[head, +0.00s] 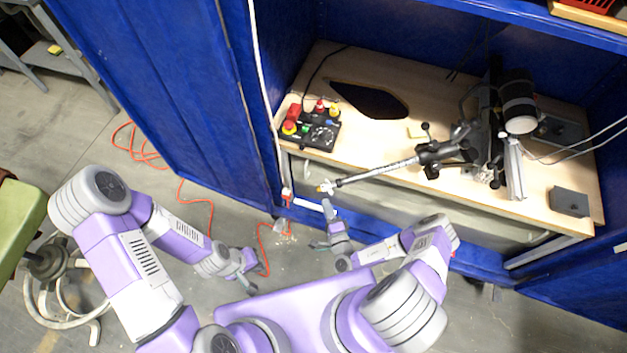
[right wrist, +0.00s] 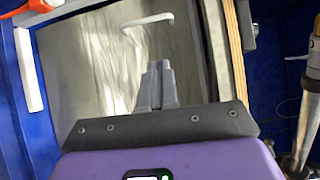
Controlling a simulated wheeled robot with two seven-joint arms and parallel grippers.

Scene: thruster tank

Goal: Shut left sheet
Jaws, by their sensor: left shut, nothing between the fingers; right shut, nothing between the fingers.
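A large blue sheet wall (head: 150,80) stands at the left of the bench enclosure in the head view. A grey, glossy sheet (head: 400,197) lies below the wooden bench top, with a pale handle at each end. The right wrist view shows a grey sheet (right wrist: 85,70) with a white handle (right wrist: 147,23) just beyond my fingertips. My right gripper (head: 327,207) is shut and empty near the sheet's left end. The wrist view shows its closed fingers (right wrist: 157,66) apart from the handle in the picture. My left gripper (head: 256,274) is shut and empty, low above the floor.
The wooden bench (head: 370,80) carries a control box (head: 308,128) with coloured buttons and a clamp arm (head: 380,172) reaching left over the edge. An orange cable (head: 195,195) lies on the floor at left. A green-topped stool (head: 20,220) stands at far left.

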